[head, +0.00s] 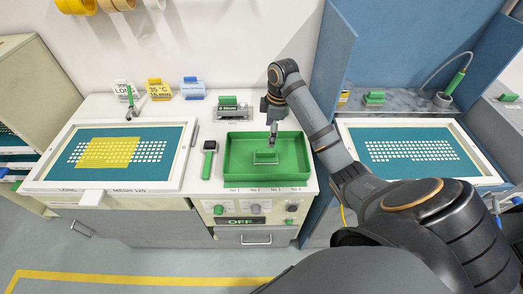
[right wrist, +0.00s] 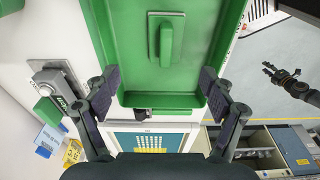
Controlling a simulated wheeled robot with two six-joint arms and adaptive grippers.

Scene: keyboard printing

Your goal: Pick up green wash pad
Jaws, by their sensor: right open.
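The green wash pad (head: 266,156) lies inside the green tray (head: 227,172) on the counter. In the right wrist view the pad (right wrist: 152,54) shows a raised green grip bar on a paler rectangular plate, on the tray floor. My right gripper (head: 272,139) reaches in from above and hangs over the tray near the pad. In its wrist view the right gripper (right wrist: 160,92) has its fingers wide apart with nothing between them; the pad is ahead of them. A dark gripper, apparently my left one (right wrist: 282,75), shows at the right of the wrist view; its jaw state is unclear.
The tray walls (right wrist: 110,45) surround the pad. A green-handled tool (head: 209,158) lies left of the tray, and a grey device (head: 230,112) stands behind it. Framed screens lie left (head: 50,183) and right (head: 410,180). A blue partition (head: 335,60) stands right of the tray.

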